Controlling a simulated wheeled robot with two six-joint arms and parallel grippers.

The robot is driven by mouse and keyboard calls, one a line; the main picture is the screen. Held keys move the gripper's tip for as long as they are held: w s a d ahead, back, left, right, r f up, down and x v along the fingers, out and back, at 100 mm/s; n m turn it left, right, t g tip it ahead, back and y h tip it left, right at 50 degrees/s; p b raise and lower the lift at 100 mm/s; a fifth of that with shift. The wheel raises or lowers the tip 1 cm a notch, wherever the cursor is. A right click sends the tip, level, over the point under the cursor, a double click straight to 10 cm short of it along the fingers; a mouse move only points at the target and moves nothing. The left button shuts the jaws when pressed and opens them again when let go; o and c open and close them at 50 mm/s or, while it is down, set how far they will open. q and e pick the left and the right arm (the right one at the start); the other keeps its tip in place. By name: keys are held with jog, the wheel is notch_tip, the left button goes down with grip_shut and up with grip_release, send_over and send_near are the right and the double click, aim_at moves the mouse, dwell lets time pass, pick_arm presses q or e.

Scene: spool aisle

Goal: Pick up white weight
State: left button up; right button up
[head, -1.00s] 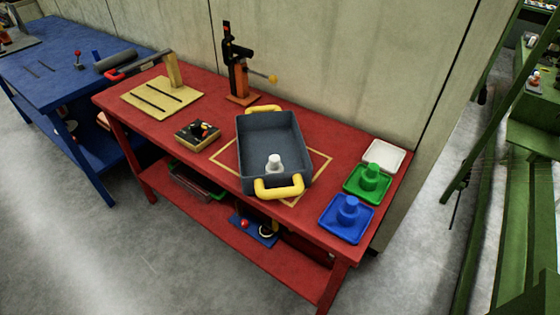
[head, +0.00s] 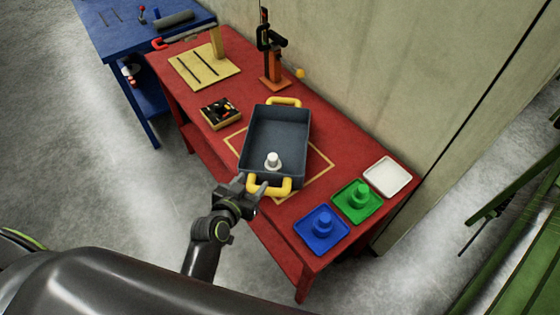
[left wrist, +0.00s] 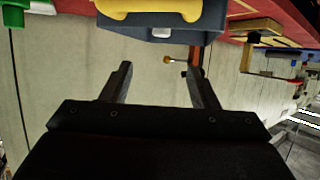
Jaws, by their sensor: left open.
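The white weight (head: 272,161) stands upright inside the grey tray (head: 305,135), near its front wall. The tray has yellow handles and sits on the red table. My left gripper (head: 255,187) is open and empty, close to the tray's front yellow handle (head: 272,187) in the head view, outside the tray. In the left wrist view, my left gripper's fingers (left wrist: 157,85) are spread apart with nothing between them, and the tray's yellow handle (left wrist: 150,8) shows at the top. My right gripper is not in view.
On the red table (head: 225,65), a blue weight on a blue pad (head: 310,244), a green weight on a green pad (head: 345,207) and an empty white pad (head: 388,177) stand to the right. A small box (head: 221,112) and a clamp stand (head: 274,75) are behind left.

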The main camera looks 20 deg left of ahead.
pick_arm(q)
jog(key=b, duration=0.2)
send_near(273, 156)
jog(key=b+x, duration=0.2)
jog(key=x, duration=0.1)
jog(key=shift+w+f, duration=0.15)
jog(key=shift+f, duration=0.3)
jog(key=shift+w+f+b, duration=0.2)
jog(key=shift+w+b, duration=0.4)
jog(key=shift+w, duration=0.1)
jog(key=b+x, duration=0.4)
jog(key=x, duration=0.1)
jog(key=shift+w+d, duration=0.1)
jog(key=shift+r, duration=0.15)
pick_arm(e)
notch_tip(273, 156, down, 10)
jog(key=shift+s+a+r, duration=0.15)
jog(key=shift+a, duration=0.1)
pick_arm(q)
grip_shut()
